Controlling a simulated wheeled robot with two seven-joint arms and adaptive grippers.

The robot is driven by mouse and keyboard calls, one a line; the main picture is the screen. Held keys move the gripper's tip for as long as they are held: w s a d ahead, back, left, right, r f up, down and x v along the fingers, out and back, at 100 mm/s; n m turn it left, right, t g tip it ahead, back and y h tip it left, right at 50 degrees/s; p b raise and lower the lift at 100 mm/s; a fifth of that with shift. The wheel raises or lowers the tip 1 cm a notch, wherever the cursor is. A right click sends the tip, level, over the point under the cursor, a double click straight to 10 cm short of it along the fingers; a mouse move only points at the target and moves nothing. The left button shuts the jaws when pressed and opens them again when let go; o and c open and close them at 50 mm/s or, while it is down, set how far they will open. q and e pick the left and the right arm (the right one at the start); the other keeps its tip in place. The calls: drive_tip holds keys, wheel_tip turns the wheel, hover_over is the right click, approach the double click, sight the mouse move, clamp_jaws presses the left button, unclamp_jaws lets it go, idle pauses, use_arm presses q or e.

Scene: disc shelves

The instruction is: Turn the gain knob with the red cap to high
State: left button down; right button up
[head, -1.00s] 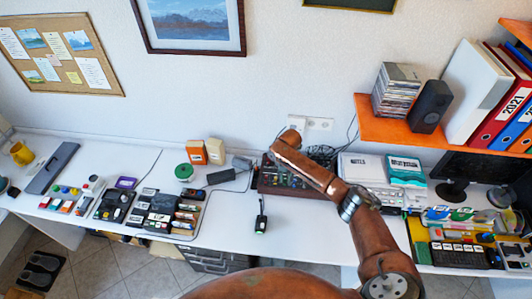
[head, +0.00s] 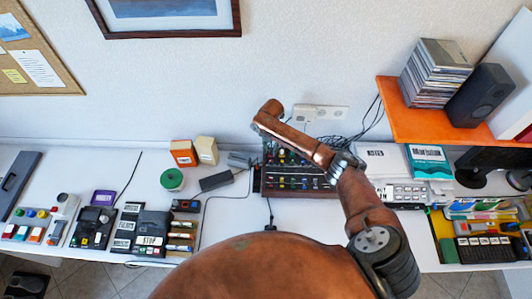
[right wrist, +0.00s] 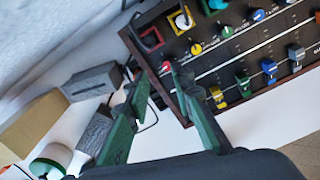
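A console (head: 322,192) with knobs and sliders stands on the desk; its left corner fills the upper right of the right wrist view. There a red-capped knob (right wrist: 164,68) begins a row with yellow (right wrist: 196,48), green (right wrist: 227,30) and blue (right wrist: 259,15) knobs. My right gripper (right wrist: 158,76) is open and empty, its dark green fingers pointing toward the red-capped knob. The knob shows between and just beyond the fingertips; contact cannot be told. In the head view my right forearm hides part of the console. My left gripper is not in view.
A grey box (right wrist: 90,80), a tan box (right wrist: 33,127) and a green-and-white roll (right wrist: 50,162) lie left of the console. An orange shelf (head: 425,125) overhangs the desk at the right.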

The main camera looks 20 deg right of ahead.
sight(271, 161)
drive_tip(key=f, duration=0.1)
drive_tip(key=s+f, duration=0.2)
drive_tip(key=shift+s+d+f, duration=0.1)
drive_tip(key=shift+s+f, duration=0.15)
drive_tip(key=shift+f, duration=0.15)
drive_tip(key=f, duration=0.1)
drive_tip(key=w+f, duration=0.1)
drive_tip(key=shift+w+f, duration=0.25)
drive_tip(key=shift+f, duration=0.05)
drive_tip(key=shift+w+f, duration=0.2)
drive_tip(key=shift+f, duration=0.1)
drive_tip(key=shift+s+r, duration=0.2)
drive_tip(key=shift+s, duration=0.15)
drive_tip(key=shift+s+r, duration=0.1)
drive_tip(key=shift+s, duration=0.05)
drive_tip(key=shift+c, duration=0.7)
drive_tip(key=shift+w+f, duration=0.2)
drive_tip(key=shift+c, duration=0.8)
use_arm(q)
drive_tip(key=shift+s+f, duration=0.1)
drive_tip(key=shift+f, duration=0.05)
use_arm(e)
clamp_jaws()
